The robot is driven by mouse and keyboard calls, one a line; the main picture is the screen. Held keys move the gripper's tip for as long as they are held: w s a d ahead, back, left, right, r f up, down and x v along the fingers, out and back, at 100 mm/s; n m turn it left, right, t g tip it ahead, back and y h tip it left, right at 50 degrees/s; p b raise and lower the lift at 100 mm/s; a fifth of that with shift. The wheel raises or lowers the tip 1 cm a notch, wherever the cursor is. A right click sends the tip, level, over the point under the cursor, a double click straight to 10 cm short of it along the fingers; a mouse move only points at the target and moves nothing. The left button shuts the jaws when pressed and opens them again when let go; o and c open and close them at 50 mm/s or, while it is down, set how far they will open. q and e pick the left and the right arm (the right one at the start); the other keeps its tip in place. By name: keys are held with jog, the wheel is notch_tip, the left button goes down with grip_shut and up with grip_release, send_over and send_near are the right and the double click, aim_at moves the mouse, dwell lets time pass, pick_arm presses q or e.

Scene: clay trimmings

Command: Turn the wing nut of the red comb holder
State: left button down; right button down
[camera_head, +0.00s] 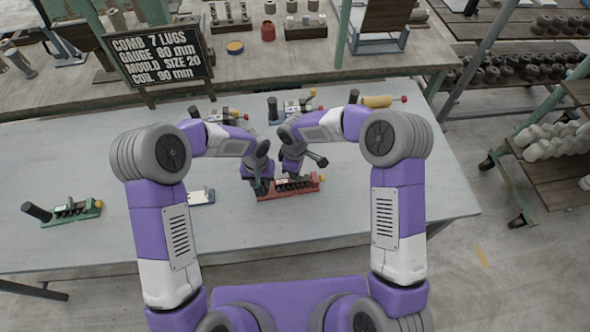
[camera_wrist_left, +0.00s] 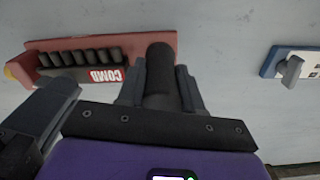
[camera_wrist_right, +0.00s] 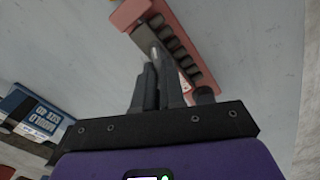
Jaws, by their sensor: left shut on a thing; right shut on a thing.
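The red comb holder (camera_head: 307,190) lies on the grey table in front of me, with a row of dark teeth and a COMB label (camera_wrist_left: 105,76). My left gripper (camera_head: 262,187) is at its left end, shut on its dark upright handle (camera_wrist_left: 160,72), as the left wrist view shows. My right gripper (camera_head: 291,172) reaches down at the far side of the holder. In the right wrist view its fingers (camera_wrist_right: 153,80) are shut at a grey metal part beside the red body (camera_wrist_right: 128,14). The wing nut is mostly hidden between these fingers.
A green comb holder (camera_head: 87,211) stands at the left. A blue-edged block (camera_head: 203,197) lies left of the red holder. More tools and a yellow-handled one (camera_head: 377,101) lie behind. A sign (camera_head: 157,57) stands at the back left. The table's right side is clear.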

jog(key=n, duration=0.6)
jog(key=shift+s, duration=0.25)
jog(key=n, duration=0.6)
jog(key=shift+s, duration=0.2)
jog(key=shift+n, duration=0.3)
jog(key=c, duration=1.2)
grip_release()
jog(key=shift+r, duration=0.1)
notch_tip(320, 180, up, 12)
jog(key=shift+f, duration=0.1)
